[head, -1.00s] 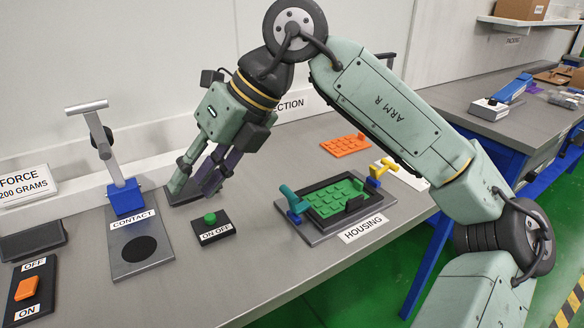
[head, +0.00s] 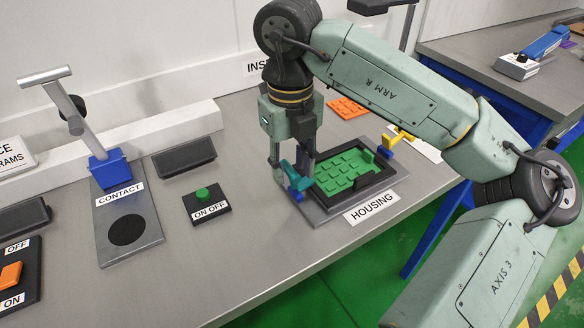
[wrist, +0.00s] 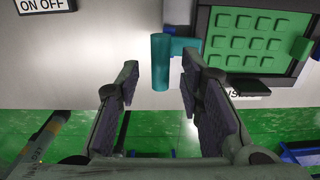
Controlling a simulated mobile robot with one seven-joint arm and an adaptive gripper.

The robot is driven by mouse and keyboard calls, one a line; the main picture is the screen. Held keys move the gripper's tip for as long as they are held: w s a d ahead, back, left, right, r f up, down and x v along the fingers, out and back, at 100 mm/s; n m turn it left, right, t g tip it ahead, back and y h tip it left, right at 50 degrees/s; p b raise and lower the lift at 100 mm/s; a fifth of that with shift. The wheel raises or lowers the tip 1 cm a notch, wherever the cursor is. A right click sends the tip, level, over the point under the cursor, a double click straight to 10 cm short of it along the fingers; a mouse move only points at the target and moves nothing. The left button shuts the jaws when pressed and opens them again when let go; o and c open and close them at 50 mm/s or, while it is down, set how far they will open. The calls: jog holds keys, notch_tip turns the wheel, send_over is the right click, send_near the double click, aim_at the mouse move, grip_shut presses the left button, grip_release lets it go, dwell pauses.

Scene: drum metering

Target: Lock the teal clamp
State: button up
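The teal clamp (head: 300,178) sits on a blue base at the left edge of the housing fixture (head: 330,212), partly hidden by my fingers in the head view. In the wrist view its teal handle (wrist: 160,62) lies between my two fingers, with space on both sides. My gripper (wrist: 160,75) is open and points down at the clamp; it also shows in the head view (head: 293,168). A green keypad-like panel (head: 345,170) lies in the dark frame of the fixture and shows in the wrist view (wrist: 250,40). I cannot tell whether a finger touches the handle.
A yellow clamp (head: 397,138) stands at the fixture's right side. An orange panel (head: 347,107) lies behind it. Left are the green ON OFF button (head: 202,194), a dark block (head: 184,157) and the CONTACT stand (head: 128,225). The bench front is clear.

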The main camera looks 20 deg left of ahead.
jog(key=shift+f, duration=1.2)
jog(key=shift+c, duration=0.5)
